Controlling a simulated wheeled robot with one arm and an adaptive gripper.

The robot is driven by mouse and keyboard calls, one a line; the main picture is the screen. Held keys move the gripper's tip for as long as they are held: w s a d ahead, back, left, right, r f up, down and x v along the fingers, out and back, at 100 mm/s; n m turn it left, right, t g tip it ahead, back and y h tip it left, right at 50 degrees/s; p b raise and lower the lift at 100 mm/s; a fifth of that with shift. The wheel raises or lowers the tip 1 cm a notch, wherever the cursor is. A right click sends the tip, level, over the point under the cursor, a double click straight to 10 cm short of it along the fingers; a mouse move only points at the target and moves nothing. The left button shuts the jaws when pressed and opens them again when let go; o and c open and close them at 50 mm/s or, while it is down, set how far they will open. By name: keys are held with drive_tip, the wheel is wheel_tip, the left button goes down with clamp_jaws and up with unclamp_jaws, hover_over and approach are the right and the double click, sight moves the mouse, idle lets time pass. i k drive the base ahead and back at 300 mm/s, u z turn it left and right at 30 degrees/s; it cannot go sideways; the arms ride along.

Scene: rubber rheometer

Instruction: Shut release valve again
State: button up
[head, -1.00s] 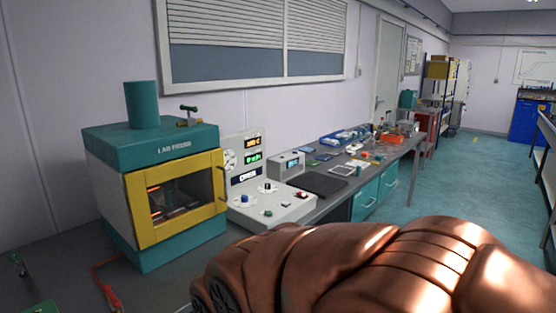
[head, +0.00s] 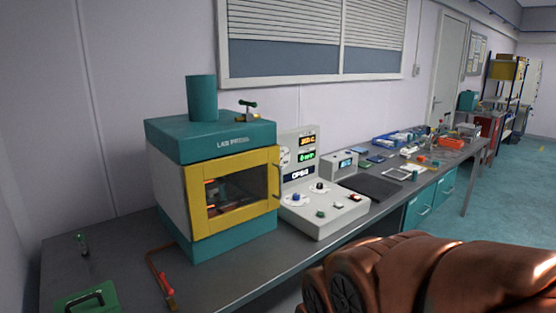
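The teal and white lab press (head: 210,142) with a yellow-framed window door stands on the bench, and its door looks closed. My copper-coloured arm fills the lower right of the head view, well apart from the valve. My gripper is out of view.
A red-handled tool (head: 167,285) and a green case (head: 88,301) lie at the front left. A dark mat (head: 371,187) and clutter lie further along the bench.

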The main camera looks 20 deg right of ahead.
sight(170, 292)
drive_tip(key=k, duration=0.65)
drive_tip(key=z, duration=0.05)
drive_tip(key=i, duration=0.6)
drive_tip(key=u, duration=0.7)
drive_tip(key=i, duration=0.65)
drive_tip(key=u, duration=0.7)
